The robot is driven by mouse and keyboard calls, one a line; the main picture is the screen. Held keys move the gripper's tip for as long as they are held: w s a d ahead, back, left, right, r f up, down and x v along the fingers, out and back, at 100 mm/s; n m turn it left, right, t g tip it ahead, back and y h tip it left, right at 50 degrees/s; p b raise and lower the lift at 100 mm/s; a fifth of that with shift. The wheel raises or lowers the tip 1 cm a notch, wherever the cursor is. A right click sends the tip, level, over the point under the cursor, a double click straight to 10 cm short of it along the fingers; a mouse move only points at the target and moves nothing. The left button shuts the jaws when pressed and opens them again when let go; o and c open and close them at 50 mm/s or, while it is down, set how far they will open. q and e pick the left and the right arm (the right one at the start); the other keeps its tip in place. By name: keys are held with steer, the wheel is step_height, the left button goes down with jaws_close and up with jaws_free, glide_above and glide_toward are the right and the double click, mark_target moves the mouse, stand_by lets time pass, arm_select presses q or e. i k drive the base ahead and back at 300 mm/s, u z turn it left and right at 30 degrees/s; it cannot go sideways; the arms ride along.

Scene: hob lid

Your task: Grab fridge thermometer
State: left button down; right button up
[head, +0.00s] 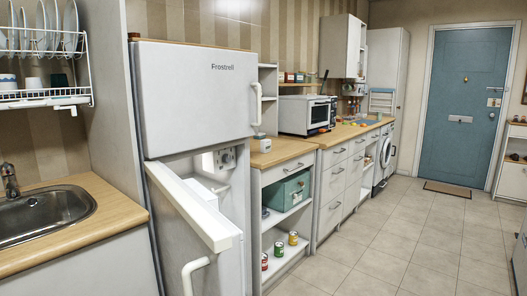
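The white fridge (195,95) stands at the centre left, with its upper door shut. Its lower door (190,206) is swung open toward me, and its handle (192,273) shows low in the view. Inside the top of the lower compartment is a small white box with dark round knobs (225,158). I cannot tell whether a thermometer is there; the open door hides most of the interior. A small white device (262,143) stands on the counter right of the fridge; I cannot tell what it is. Neither gripper is in view.
A sink (42,214) and dish rack (45,97) are at the left. A wooden counter (285,151) with a microwave (306,114) runs right of the fridge, above shelves with a green box (286,190) and cans (279,249). The tiled floor (400,235) is clear toward the blue door (463,105).

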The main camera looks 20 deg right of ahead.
mark_target(265, 144)
steer(key=k, duration=0.55)
steer(key=z, duration=0.9)
steer(key=i, duration=1)
steer(key=z, duration=0.8)
steer(key=i, duration=1.9)
steer(key=u, duration=1.3)
steer(key=i, duration=0.95)
steer(key=u, duration=1.1)
